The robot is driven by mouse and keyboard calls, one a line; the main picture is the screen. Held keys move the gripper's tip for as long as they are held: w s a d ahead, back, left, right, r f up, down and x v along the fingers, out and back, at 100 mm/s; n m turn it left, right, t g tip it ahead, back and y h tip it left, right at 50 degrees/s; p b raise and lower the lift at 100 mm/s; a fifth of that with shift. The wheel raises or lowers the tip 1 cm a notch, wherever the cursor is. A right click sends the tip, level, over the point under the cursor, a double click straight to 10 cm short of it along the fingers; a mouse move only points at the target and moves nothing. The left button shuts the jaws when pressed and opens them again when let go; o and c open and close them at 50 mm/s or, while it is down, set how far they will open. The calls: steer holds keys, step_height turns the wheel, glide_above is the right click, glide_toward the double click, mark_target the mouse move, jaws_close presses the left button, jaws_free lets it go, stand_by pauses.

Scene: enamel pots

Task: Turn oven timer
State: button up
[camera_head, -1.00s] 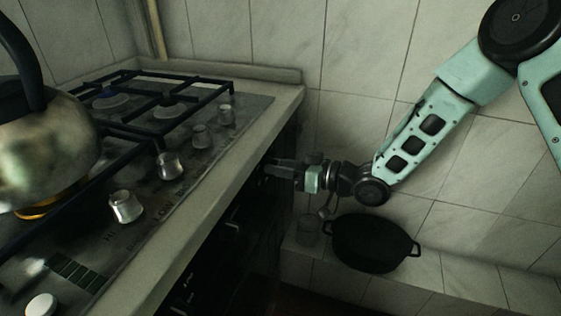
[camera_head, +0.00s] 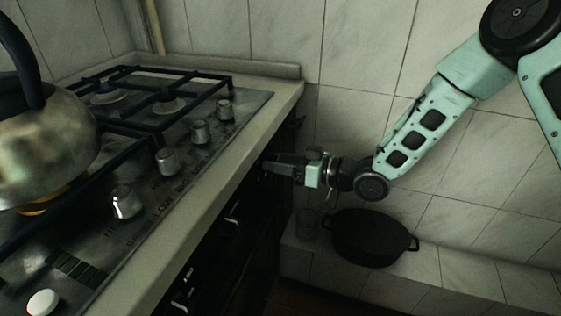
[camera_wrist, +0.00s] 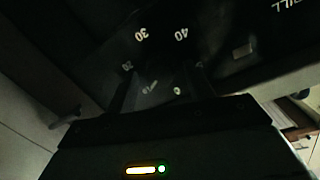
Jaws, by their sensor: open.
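The oven's dark front panel (camera_head: 218,250) is below the counter edge, seen at a steep angle in the head view. The timer dial's printed numbers (camera_wrist: 160,34), including 30 and 40, show in the wrist view. My gripper (camera_head: 267,164) is open at the far end of the panel. In the wrist view its two dark fingers (camera_wrist: 160,92) reach toward the dial, one on each side of it. The timer knob itself is too dark to make out clearly, and I cannot tell whether the fingers touch it.
Above is a gas hob with metal knobs (camera_head: 126,202) and a kettle (camera_head: 45,150). The counter edge (camera_head: 190,213) runs over the oven front. A black pot (camera_head: 369,240) stands on a low tiled ledge below my arm. A tiled wall (camera_head: 350,60) is behind.

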steer(key=p+v, duration=0.1)
steer(key=v, duration=1.6)
steer(key=shift+d, duration=0.15)
steer(key=s+a+r+m+g+h, duration=0.1)
steer(key=s+r+g+h, duration=0.25)
steer(key=s+h, duration=0.65)
steer(key=s+a+r+m+g+h, duration=0.1)
steer(key=s+r+g+h, duration=0.3)
steer(key=s, duration=1.1)
step_height(320, 180, up, 17)
steer(key=w+h+p, duration=0.1)
steer(key=p, duration=1.6)
steer(key=shift+a+r+t+p, duration=0.2)
steer(key=shift+t+p, duration=0.2)
steer(key=shift+t, duration=0.05)
